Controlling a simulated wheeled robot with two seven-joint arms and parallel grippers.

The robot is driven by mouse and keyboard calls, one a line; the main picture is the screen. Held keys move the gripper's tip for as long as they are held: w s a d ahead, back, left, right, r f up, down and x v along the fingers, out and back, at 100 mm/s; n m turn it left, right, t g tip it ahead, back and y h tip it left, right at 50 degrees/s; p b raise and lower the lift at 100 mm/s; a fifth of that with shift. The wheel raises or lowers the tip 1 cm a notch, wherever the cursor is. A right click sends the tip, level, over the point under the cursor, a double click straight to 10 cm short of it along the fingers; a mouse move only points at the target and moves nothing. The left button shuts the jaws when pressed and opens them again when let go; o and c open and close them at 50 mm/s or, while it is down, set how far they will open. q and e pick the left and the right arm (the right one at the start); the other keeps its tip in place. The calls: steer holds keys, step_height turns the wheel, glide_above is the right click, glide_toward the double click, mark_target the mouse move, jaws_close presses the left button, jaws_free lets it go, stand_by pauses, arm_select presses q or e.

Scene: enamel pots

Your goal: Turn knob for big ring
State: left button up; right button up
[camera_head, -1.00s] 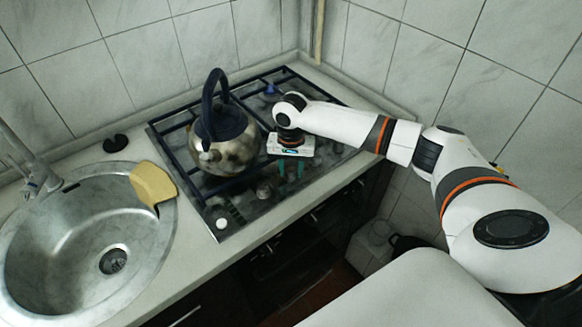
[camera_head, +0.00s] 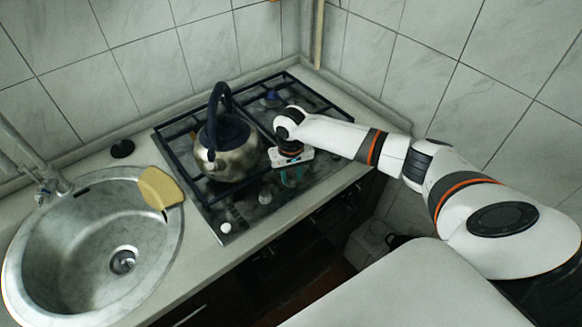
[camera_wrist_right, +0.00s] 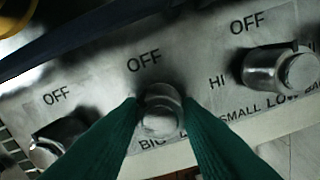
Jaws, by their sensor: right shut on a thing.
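A metal knob (camera_wrist_right: 160,114) sits in the middle of the right wrist view, under the word OFF and above a partly covered label starting BIG. My right gripper's green fingers (camera_wrist_right: 162,108) stand on either side of this knob, shut on it. In the head view my right gripper (camera_head: 292,178) points down at the hob's (camera_head: 240,217) front control strip, right of the kettle. The knob in its grip is hidden there. The big ring cannot be made out for certain. My left gripper is not in view.
More knobs stand left (camera_wrist_right: 62,135) and right (camera_wrist_right: 280,68) of the gripped one. A kettle (camera_head: 236,165) with a dark handle stands on the grates. Left are a round sink (camera_head: 60,265), a yellow cloth-like piece (camera_head: 160,188) and a tap (camera_head: 45,178). Tiled walls close the corner.

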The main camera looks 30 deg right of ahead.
steer(key=n+p, duration=0.2)
steer(key=n, duration=0.1)
steer(key=shift+r, duration=0.15)
steer(key=n+p, duration=0.1)
steer(key=n, duration=0.2)
steer(key=shift+n, duration=0.3)
steer(key=n+p, duration=0.1)
steer(key=n, duration=0.2)
steer(key=shift+n+p, duration=0.35)
steer(key=shift+n, duration=1.25)
steer(key=o, duration=1)
